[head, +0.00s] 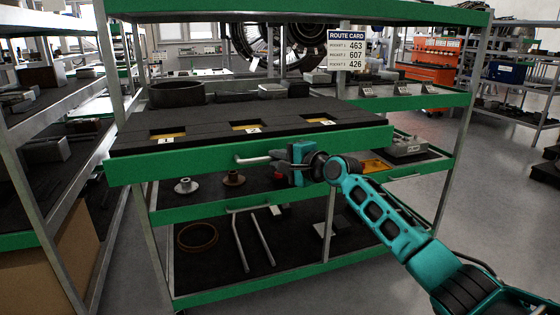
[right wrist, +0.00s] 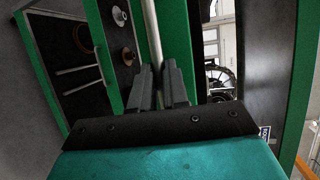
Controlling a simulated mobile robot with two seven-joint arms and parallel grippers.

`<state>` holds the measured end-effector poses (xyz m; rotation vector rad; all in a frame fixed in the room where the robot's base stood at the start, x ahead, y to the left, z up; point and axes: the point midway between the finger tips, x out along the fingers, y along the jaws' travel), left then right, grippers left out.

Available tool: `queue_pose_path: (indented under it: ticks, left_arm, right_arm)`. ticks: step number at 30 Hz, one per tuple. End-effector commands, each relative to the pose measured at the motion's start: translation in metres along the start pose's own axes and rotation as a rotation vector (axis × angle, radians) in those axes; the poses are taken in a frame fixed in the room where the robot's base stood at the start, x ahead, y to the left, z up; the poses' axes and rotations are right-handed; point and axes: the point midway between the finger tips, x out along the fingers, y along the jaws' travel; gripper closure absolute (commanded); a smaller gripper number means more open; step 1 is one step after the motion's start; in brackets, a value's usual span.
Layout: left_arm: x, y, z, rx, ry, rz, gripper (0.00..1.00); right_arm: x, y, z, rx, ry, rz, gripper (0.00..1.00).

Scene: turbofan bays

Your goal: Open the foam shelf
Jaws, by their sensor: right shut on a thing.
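The foam shelf (head: 140,172) is the upper drawer of the cart, with a green front and black foam on top. Its foam has cutouts with yellow bottoms, numbered 1, 2 and 3. The shelf stands out toward me, past the cart's front posts. My right gripper (head: 287,165) is shut on the shelf's metal handle (head: 250,160), near the middle of the green front. In the right wrist view the handle (right wrist: 152,25) runs between the two dark fingers (right wrist: 158,88). The fingers hide part of the bar. My left gripper is not in view.
Below, a shelf holds flanged parts (head: 186,186) and a grey device (head: 405,147). A lower shelf holds a ring (head: 198,237). A route card (head: 345,49) hangs above, reading 463, 607, 426. Another rack (head: 50,190) stands close at the left. Grey floor is clear at the right.

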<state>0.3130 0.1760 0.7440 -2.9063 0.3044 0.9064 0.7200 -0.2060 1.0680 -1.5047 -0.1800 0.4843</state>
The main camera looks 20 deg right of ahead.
Motion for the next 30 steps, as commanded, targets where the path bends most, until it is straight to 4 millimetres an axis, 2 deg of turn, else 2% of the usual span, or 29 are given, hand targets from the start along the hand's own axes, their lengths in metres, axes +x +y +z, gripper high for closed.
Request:
queue_pose_path:
  ticks: [17, 18, 24, 26, 30]
  left_arm:
    - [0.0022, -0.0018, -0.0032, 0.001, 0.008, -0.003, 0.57]
    - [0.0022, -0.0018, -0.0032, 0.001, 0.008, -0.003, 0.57]
    - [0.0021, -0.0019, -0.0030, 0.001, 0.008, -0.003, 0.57]
    - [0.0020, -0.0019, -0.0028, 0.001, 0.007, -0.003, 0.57]
    - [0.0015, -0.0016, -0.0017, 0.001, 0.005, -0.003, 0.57]
  right_arm:
    - [0.0022, 0.0006, -0.0013, 0.000, 0.000, 0.003, 1.00]
    - [0.0022, 0.0006, -0.0013, 0.000, 0.000, 0.003, 0.84]
    - [0.0021, 0.0000, -0.0013, 0.000, 0.000, 0.001, 0.64]
    - [0.0021, -0.0002, -0.0013, 0.000, 0.000, 0.001, 0.61]
    - [0.0020, -0.0006, -0.0013, 0.000, 0.000, 0.000, 0.61]
